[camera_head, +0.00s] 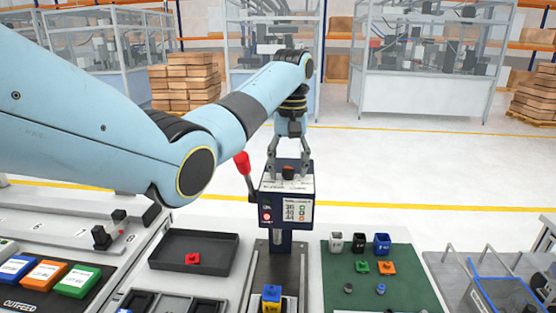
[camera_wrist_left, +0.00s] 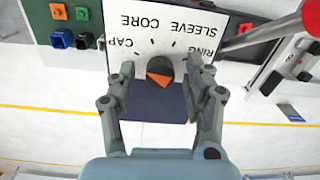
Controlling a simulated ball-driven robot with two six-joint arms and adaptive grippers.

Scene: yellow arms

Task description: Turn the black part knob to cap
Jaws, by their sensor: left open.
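The black part knob (camera_wrist_left: 160,66) with an orange face shows between the fingers of my open left gripper (camera_wrist_left: 160,75) in the wrist view. The fingers are on either side of it; I cannot tell whether they touch it. The white dial plate (camera_wrist_left: 150,22) around it reads CAP, CORE, SLEEVE and RING, upside down in this view. I cannot tell which word the knob points at. In the head view the left gripper (camera_head: 288,165) reaches down over the top of the dark blue machine (camera_head: 267,212), with the knob (camera_head: 288,173) between its fingers. My right gripper is not in view.
A red-handled lever (camera_head: 242,163) stands at the machine's left. A dark tray (camera_head: 207,262) holds a red part (camera_head: 192,258). A blue and yellow piece (camera_head: 271,294) sits in front. A green mat (camera_head: 400,290) at the right holds several cups and small parts.

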